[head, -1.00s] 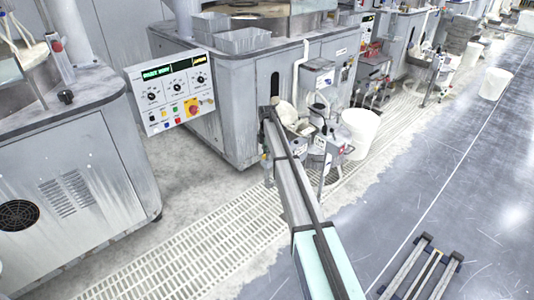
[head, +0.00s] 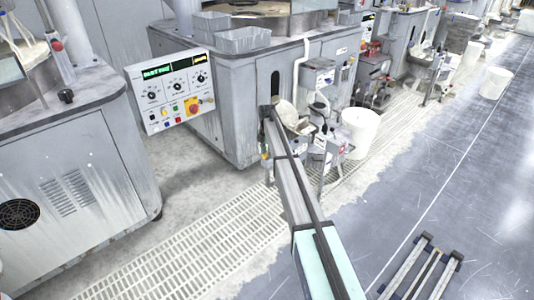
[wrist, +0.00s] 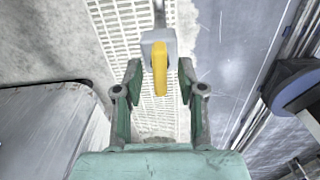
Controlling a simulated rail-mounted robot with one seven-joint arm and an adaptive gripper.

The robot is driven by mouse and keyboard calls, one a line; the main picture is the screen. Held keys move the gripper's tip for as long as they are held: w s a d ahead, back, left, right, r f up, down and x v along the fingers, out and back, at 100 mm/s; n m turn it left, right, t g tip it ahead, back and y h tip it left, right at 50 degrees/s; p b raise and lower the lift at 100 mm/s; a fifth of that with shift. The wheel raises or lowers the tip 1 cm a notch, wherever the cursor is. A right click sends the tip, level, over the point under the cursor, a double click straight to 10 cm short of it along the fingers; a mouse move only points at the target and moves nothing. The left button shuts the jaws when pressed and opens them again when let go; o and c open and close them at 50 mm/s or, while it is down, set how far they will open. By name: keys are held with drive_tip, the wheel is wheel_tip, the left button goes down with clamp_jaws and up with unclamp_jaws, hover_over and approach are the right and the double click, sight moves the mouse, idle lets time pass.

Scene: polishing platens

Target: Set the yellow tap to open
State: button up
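The yellow tap (wrist: 160,80) shows in the wrist view as a narrow yellow handle on a grey block (wrist: 150,40). The handle points down the picture, toward my palm. My gripper (wrist: 160,68) is open, with one finger to the left of the handle and one to the right. Gaps show on both sides of the handle, so I see no contact. How far the fingers are from it in depth is hard to tell. In the head view my arm reaches toward the stand beside the middle machine; the tap is not clear there.
A control panel (head: 170,92) with knobs and buttons hangs left of my arm. A grey polishing machine (head: 225,110) stands behind it. A white bucket (head: 361,130) stands right of the stand. Pale floor grating (head: 185,258) runs below; the grey floor (head: 430,190) at right is largely open.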

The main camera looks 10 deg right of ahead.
wheel_tip(320, 180, up, 12)
idle(0.6)
drive_tip(key=s+f+m+g+p, duration=0.1)
drive_tip(key=s+f+m, duration=0.9)
drive_tip(key=s+f, duration=0.6)
drive_tip(key=s+f+m, duration=1)
drive_tip(key=s+f, duration=0.2)
drive_tip(key=s, duration=0.8)
drive_tip(key=s+f+m+g+p, duration=0.1)
drive_tip(key=s+f+m+g, duration=0.1)
drive_tip(key=s, duration=2)
drive_tip(key=s+f+m+g+p, duration=0.1)
drive_tip(key=s+f+g, duration=0.2)
drive_tip(key=s, duration=1.8)
wheel_tip(320, 180, down, 3)
drive_tip(key=shift+s+r+m+g, duration=0.2)
drive_tip(key=shift+s+m+g, duration=0.2)
drive_tip(key=shift+a, duration=0.1)
